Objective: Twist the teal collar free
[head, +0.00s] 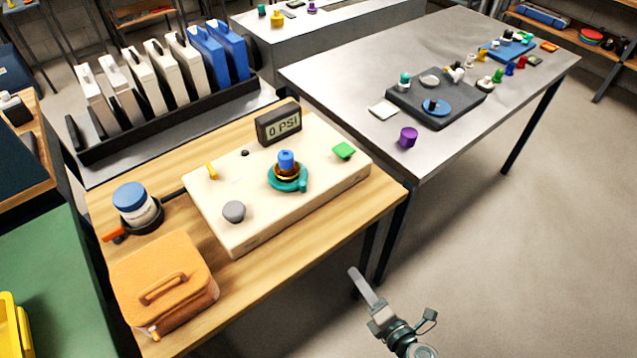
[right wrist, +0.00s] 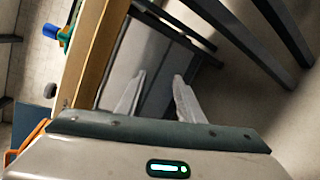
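The teal collar (head: 290,183) sits around a brass fitting (head: 287,170) with a blue cap (head: 286,158) on top, on a cream panel (head: 238,225). The collar has a small lug at its lower right. The collar (right wrist: 64,37) and blue cap (right wrist: 50,31) also show at the upper left of the right wrist view. My right gripper (head: 357,274) is in front of the wooden table's edge, well apart from the collar. In the right wrist view its two fingers (right wrist: 157,84) stand apart with nothing between them. My left gripper is not in view.
An orange case (head: 165,270) and a blue-lidded jar (head: 134,200) stand left on the wooden table (head: 290,268). Floor at right is clear.

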